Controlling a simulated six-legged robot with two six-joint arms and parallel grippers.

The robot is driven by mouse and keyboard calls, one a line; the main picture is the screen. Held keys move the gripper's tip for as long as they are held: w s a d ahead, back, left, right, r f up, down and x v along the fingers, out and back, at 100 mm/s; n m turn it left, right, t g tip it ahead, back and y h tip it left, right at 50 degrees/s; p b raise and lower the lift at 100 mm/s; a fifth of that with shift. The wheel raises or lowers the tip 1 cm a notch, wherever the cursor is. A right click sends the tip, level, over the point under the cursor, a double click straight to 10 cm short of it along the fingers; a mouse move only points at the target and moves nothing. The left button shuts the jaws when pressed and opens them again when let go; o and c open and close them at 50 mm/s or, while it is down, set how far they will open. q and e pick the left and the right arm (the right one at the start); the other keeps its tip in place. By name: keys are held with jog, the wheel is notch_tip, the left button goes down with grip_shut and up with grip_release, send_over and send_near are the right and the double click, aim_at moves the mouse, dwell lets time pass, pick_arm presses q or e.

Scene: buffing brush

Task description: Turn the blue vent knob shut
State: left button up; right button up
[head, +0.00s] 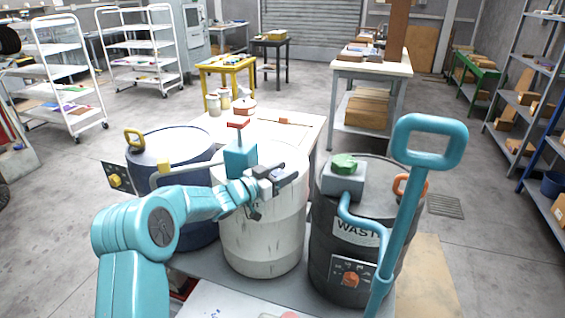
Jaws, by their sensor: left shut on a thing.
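My left gripper (284,178) reaches in over the top of the white drum (262,235). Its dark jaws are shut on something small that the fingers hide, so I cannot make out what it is. Just behind and left of the gripper stands a teal-blue block (240,156) with a red handle (238,124) on top. I see no separate blue knob clearly. My right gripper is not in view.
The dark waste drum (330,262) on the right carries a grey block with a green knob (344,162). A tall teal handle (408,215) rises in front of it. A dark blue drum (190,147) with yellow fittings stands on the left. A table (305,138) stands behind.

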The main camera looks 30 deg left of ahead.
pick_arm(q)
jog(key=shift+h, duration=0.3)
jog(key=o, duration=1)
jog(key=shift+c, duration=0.2)
jog(key=v, duration=1.6)
jog(key=shift+r+b, duration=0.2)
jog(key=shift+b, duration=0.15)
jog(key=shift+s+m, duration=0.1)
jog(key=shift+m, duration=0.2)
